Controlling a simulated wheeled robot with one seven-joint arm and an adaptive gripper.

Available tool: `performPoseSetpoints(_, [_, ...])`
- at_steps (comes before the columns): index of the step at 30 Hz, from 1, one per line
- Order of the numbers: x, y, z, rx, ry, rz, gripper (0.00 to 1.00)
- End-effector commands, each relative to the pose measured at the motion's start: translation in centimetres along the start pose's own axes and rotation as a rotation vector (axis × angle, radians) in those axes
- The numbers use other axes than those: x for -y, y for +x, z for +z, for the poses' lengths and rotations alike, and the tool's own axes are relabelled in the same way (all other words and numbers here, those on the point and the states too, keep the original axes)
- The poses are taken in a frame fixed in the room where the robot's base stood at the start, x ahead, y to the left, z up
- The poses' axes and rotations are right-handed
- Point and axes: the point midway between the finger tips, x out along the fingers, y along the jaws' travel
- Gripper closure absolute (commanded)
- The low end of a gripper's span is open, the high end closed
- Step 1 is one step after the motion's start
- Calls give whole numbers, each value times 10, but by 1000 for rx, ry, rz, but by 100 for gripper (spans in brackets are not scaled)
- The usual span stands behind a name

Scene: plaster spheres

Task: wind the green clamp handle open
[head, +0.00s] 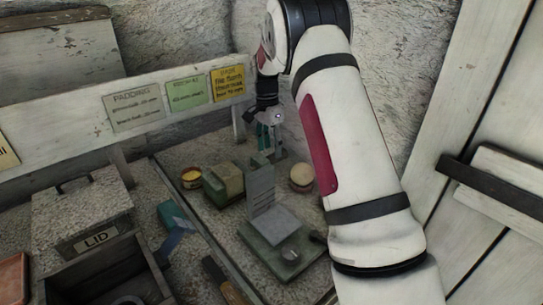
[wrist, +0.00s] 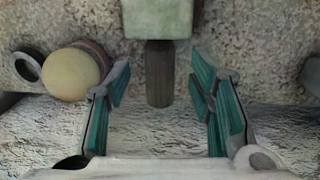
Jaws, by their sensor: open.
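In the wrist view a pale green block (wrist: 157,18) shows at the top edge, with a dark brown cylinder (wrist: 160,75) extending below it; this looks like part of the green clamp and its handle. The cylinder appears between my two teal fingers, with clear gaps on both sides. My gripper (wrist: 160,92) is open and holds nothing. In the head view my gripper (head: 268,150) is low near the back wall, partly hidden by its own wrist. A green and tan block (head: 225,183) lies just left of it; I cannot tell whether it is the clamp.
A pale sphere (head: 302,177) sits right of my gripper; a pale yellow ball (wrist: 70,74) is left in the wrist view. A green base (head: 283,245) with a grey card (head: 261,190) stands in front. A yellow-topped tin (head: 191,177) and lidded box (head: 82,210) are left.

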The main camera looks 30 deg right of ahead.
Motion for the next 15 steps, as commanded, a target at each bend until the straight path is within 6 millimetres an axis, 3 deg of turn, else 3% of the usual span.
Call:
performPoseSetpoints(6, [0, 28, 0, 1, 0, 2, 51])
performPoseSetpoints(15, [0, 37, 0, 0, -1, 0, 51])
